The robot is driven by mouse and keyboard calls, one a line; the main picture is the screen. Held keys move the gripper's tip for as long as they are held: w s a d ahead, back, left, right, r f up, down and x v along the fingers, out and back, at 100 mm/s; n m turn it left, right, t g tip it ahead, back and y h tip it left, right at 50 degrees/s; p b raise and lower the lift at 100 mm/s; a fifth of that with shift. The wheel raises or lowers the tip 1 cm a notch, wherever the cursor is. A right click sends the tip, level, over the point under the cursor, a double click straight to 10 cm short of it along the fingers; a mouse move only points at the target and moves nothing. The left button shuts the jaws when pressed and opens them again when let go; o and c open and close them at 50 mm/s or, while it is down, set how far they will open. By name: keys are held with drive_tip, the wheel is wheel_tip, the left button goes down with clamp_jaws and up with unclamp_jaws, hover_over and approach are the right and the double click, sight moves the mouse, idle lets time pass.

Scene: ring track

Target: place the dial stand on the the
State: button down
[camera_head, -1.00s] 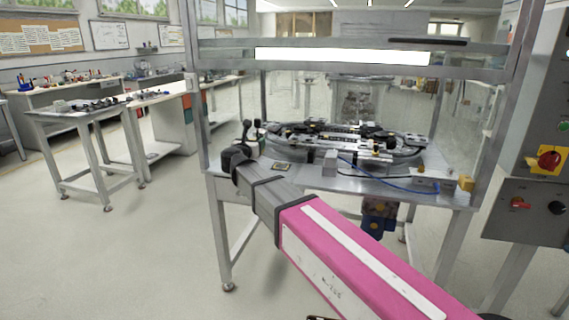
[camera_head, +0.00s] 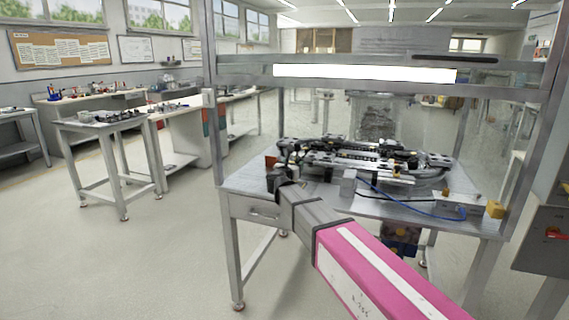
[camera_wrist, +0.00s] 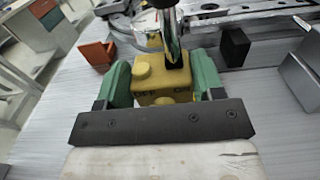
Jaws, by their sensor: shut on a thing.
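My gripper (camera_wrist: 150,82) has green fingers and is shut on the dial stand. The stand shows in the wrist view as a yellow block base (camera_wrist: 160,78) marked OFF and ON, with a shiny metal post rising from it. In the wrist view the base is over the grey bench top (camera_wrist: 45,120); I cannot tell whether it touches. In the head view my gripper (camera_head: 280,182) is at the bench's left front corner, in front of the ring track (camera_head: 365,158). My own arm hides part of the bench, and the stand is too small to make out there.
An orange-brown block (camera_wrist: 97,54) lies left of the stand, and a black block (camera_wrist: 234,46) lies to its right. A grey block (camera_head: 348,183) and a blue cable (camera_head: 425,212) are farther right. Frame posts and a lit crossbar (camera_head: 365,73) surround the bench.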

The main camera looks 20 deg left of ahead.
drive_tip(key=shift+w+d+f, duration=0.5)
drive_tip(key=shift+w, duration=0.2)
drive_tip(key=shift+f, duration=2)
drive_tip(key=shift+c, duration=1.2)
unclamp_jaws()
drive_tip(key=shift+f, duration=0.15)
drive_tip(key=shift+s, duration=0.1)
drive_tip(key=s, duration=1.1)
drive_tip(key=shift+s+a, duration=0.4)
drive_tip(key=shift+a, duration=0.05)
